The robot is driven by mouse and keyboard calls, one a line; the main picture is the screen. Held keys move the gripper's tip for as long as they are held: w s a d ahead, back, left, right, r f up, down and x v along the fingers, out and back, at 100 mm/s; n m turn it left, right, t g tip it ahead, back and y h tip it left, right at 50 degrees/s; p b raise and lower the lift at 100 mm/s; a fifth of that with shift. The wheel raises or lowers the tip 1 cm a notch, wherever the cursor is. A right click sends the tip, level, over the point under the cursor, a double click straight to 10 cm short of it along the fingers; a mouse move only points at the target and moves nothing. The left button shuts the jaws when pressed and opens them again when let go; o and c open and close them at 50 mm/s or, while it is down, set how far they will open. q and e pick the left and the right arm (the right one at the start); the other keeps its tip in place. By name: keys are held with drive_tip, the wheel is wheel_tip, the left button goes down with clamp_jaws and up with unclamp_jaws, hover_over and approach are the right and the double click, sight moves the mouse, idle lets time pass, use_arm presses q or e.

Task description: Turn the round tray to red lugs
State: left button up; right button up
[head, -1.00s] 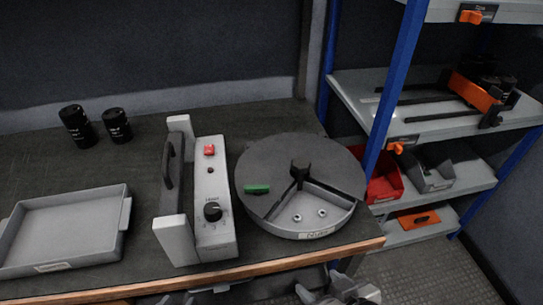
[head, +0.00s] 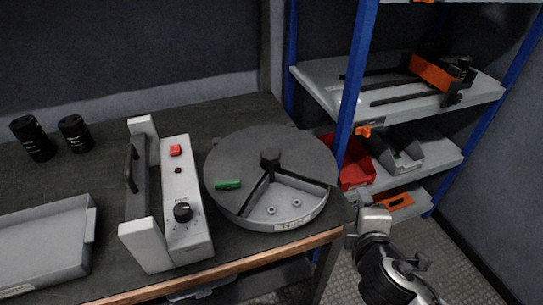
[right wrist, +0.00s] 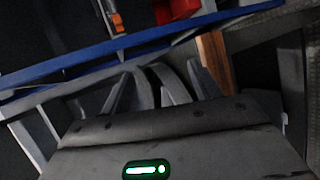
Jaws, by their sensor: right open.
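The round tray (head: 262,214) sits on the bench near its right front corner. Its dark grey cover has a black centre knob (head: 270,159) and a green tab (head: 228,184) at the left. The cover's open wedge faces front right and shows two small nuts (head: 283,206) in a compartment with a front label reading "Nuts". No red lugs show in the opening. My right gripper (head: 368,216) is beyond the bench's right edge, right of the tray and apart from it. In the right wrist view its fingers (right wrist: 155,85) are open with nothing between them. My left gripper is out of view.
Left of the tray stands a grey device (head: 180,200) with a red button and black dial. A grey bin (head: 40,245) and two black capacitors (head: 75,133) are further left. The blue shelf post (head: 357,90) rises behind right; a red bin (head: 352,165) sits on the shelf.

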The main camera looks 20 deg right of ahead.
drive_tip(key=w+a+r+n+t+y, duration=0.25)
drive_tip(key=w+r+n+t, duration=0.2)
drive_tip(key=n, duration=0.55)
drive_tip(key=n+y, duration=0.8)
drive_tip(key=n, duration=0.8)
approach(276, 161)
use_arm(q)
drive_tip(key=p, duration=0.2)
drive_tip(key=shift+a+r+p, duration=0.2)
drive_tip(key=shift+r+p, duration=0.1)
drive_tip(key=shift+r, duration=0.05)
use_arm(e)
drive_tip(key=shift+t, duration=0.35)
drive_tip(key=x, duration=1.2)
drive_tip(key=shift+s+f, duration=0.1)
drive_tip(key=shift+f, duration=0.2)
